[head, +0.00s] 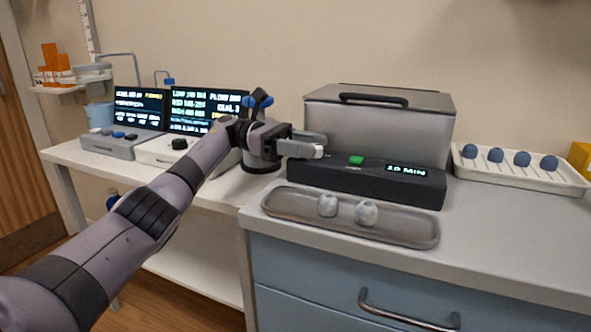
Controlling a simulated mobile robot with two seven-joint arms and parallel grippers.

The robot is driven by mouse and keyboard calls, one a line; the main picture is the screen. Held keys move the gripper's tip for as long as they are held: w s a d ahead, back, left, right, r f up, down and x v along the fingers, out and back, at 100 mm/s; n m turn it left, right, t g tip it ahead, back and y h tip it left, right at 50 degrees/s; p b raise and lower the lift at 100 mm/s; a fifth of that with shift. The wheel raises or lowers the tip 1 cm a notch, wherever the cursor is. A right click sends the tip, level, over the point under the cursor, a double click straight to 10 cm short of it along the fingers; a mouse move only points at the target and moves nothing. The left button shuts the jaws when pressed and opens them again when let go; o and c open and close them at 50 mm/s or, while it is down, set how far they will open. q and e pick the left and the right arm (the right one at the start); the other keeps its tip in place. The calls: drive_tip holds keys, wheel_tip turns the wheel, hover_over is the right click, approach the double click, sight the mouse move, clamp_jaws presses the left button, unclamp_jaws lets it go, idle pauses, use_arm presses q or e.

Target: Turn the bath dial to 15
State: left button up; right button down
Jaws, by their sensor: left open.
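The bath (380,125) is a grey metal box with a lid and black handle, standing on the counter. Its black front panel (350,181) carries a green button (356,160) and a lit display (407,170) that seems to read 10 MIN. I cannot make out a dial on the panel; my left gripper covers the panel's left end and may hide it. My left gripper (322,147) is open at that end, its fingers pointing right toward the green button. Whether it touches the panel is unclear. My right gripper is not in view.
A grey tray (290,213) with two pale round pieces lies in front of the bath. A white rack (560,179) with several blue balls stands at right. Two lit screens (139,107) (207,108) stand on the left bench. The counter right of the tray is clear.

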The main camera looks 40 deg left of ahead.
use_arm(q)
drive_tip(key=shift+t, duration=0.3)
